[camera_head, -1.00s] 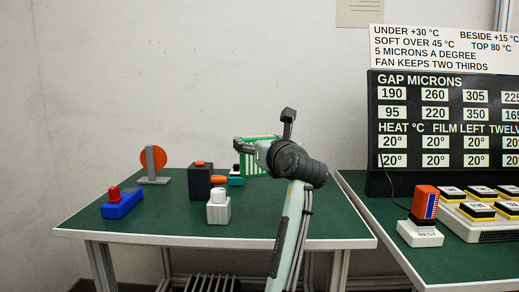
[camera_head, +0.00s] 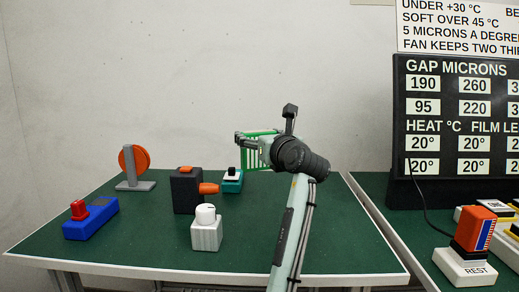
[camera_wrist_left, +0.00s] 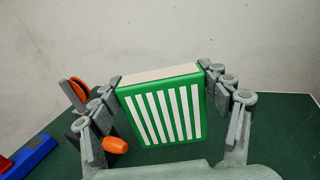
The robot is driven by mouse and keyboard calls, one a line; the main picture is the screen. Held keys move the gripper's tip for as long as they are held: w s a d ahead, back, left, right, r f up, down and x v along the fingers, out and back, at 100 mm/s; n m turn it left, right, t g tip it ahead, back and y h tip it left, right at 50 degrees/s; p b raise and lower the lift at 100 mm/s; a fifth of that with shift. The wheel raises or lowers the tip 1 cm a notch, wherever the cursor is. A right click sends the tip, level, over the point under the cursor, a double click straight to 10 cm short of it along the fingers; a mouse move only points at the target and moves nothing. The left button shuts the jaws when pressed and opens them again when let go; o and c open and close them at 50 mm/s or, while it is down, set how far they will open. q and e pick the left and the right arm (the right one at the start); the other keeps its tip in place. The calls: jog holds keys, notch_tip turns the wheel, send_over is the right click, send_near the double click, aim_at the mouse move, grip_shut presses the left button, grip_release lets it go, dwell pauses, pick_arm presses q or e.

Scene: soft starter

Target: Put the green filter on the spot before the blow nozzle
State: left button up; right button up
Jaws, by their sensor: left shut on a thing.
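The green filter (camera_head: 252,152), a green frame with white slats, is held up between the fingers of my left gripper (camera_head: 265,138). In the left wrist view, the filter (camera_wrist_left: 163,112) is upright with its slatted face toward the camera and a finger on each side. The blow nozzle (camera_head: 208,188) is an orange cone on the right side of a dark box (camera_head: 186,192) and points right. The filter is above and to the right of the nozzle, apart from it. The spot before the nozzle cannot be made out. My right gripper is not in view.
A small teal block (camera_head: 232,186) with a black-and-white top stands behind the nozzle. A pale ribbed block (camera_head: 206,235) with a round knob stands in front. An orange disc (camera_head: 134,160) and a blue block (camera_head: 91,219) are at left. The green table's right part (camera_head: 345,225) is clear.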

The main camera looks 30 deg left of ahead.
aim_at(259, 169)
pick_arm(q)
jog(key=f, duration=0.2)
jog(key=s+f, duration=0.1)
jog(key=shift+s+d+f, duration=0.1)
jog(key=shift+d+f, duration=0.05)
jog(key=shift+d, duration=0.15)
jog(key=shift+f, duration=0.65)
notch_tip(259, 169, down, 4)
jog(key=shift+r+b, duration=0.1)
jog(key=shift+b, duration=0.2)
jog(key=shift+f+b, duration=0.9)
jog(key=shift+b, duration=0.6)
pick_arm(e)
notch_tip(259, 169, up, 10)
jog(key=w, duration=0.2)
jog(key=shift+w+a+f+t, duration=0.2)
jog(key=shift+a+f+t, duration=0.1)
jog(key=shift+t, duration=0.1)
pick_arm(q)
jog(key=shift+f, duration=0.55)
jog(key=o, duration=1.4)
